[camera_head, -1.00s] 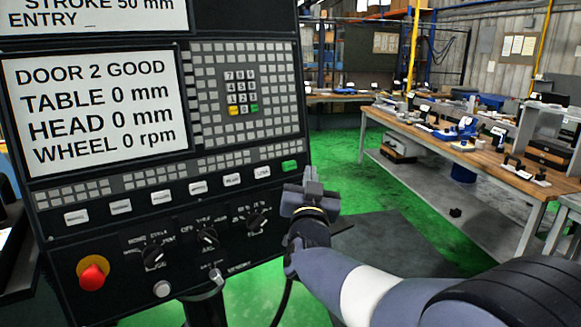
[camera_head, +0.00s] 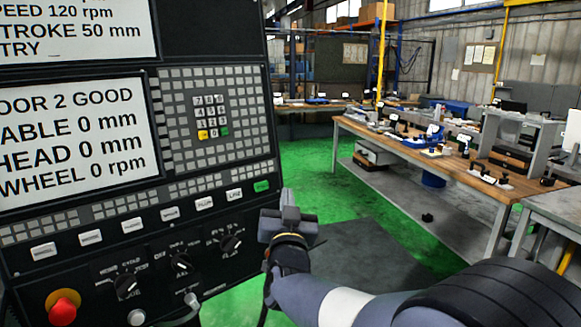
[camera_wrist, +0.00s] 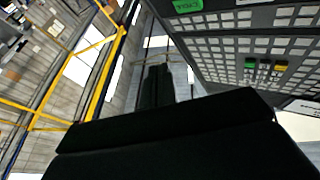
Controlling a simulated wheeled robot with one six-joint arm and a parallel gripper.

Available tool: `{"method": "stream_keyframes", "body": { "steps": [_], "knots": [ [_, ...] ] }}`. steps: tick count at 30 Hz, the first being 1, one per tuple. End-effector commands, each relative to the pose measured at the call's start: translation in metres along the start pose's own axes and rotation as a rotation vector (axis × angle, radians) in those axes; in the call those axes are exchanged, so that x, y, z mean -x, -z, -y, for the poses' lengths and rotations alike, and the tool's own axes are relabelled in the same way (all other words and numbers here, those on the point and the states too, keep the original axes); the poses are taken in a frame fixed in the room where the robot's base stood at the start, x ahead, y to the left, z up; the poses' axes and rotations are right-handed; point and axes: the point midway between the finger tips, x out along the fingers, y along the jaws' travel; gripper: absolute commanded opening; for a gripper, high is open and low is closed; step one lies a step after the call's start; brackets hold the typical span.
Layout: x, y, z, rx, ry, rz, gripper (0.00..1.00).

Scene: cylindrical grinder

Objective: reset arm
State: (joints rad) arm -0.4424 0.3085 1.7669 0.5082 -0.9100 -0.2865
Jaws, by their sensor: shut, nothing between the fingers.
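My gripper (camera_head: 290,213) is at the end of my arm, just right of the machine's control panel (camera_head: 150,190). It points upward, beside the panel's lower right edge and apart from it as far as I can see. Its fingers are closed together with nothing between them. In the wrist view my gripper (camera_wrist: 158,75) shows as a dark shape, with the panel's keypad (camera_wrist: 265,50) to its upper right.
The panel has a screen (camera_head: 75,135), a red knob (camera_head: 63,307) and several dials (camera_head: 180,263). A wooden workbench (camera_head: 450,165) with small items stands at right. A dark mat (camera_head: 365,260) lies on the open green floor (camera_head: 315,160).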

Motion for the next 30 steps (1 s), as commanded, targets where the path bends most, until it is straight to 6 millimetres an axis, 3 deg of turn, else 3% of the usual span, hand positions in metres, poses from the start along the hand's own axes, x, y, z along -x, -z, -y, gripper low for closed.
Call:
{"method": "stream_keyframes", "body": {
  "steps": [7,20,30],
  "knots": [
    [0.013,0.008,-0.009,0.0,0.0,0.001,0.0],
    [0.014,0.01,-0.01,0.0,0.0,0.001,0.0],
    [-0.006,-0.003,0.005,0.001,0.001,0.003,0.0]
  ]
}}
